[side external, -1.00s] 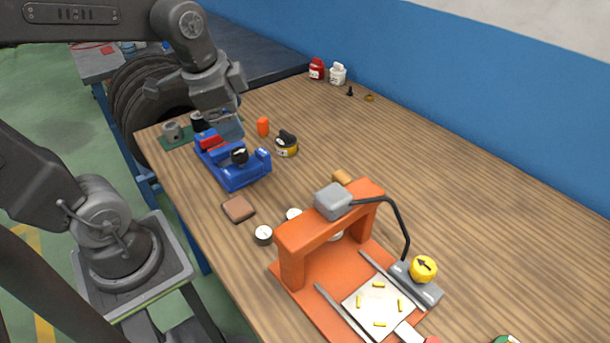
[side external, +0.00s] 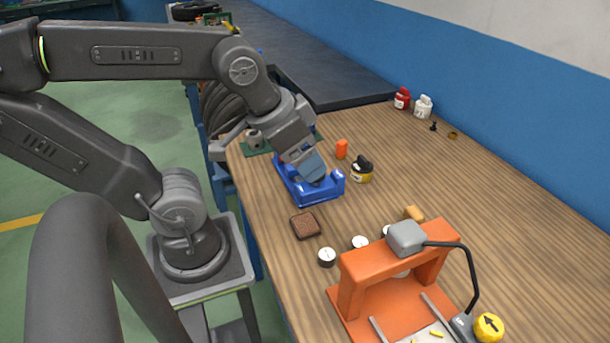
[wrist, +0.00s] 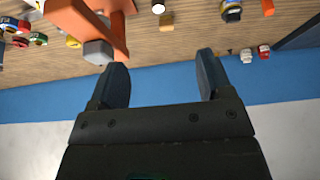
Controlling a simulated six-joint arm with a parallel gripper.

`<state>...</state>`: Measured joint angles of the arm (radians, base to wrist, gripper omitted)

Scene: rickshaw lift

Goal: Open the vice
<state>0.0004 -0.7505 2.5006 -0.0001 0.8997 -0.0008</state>
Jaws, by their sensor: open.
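The blue vice (side external: 308,193) sits on the wooden bench left of its middle in the side external view. My gripper (side external: 310,168) is over the vice and covers much of it, including the dark knob and red part. I cannot tell whether it touches the vice. In the wrist view my gripper (wrist: 160,72) is open, its two dark fingers wide apart with nothing between them. The vice does not show clearly in the wrist view.
An orange frame (side external: 358,292) with a grey block and black cable stands at the front right. A brown square block (side external: 305,226), a dark-lidded jar (side external: 361,172) and an orange piece (side external: 341,149) lie near the vice.

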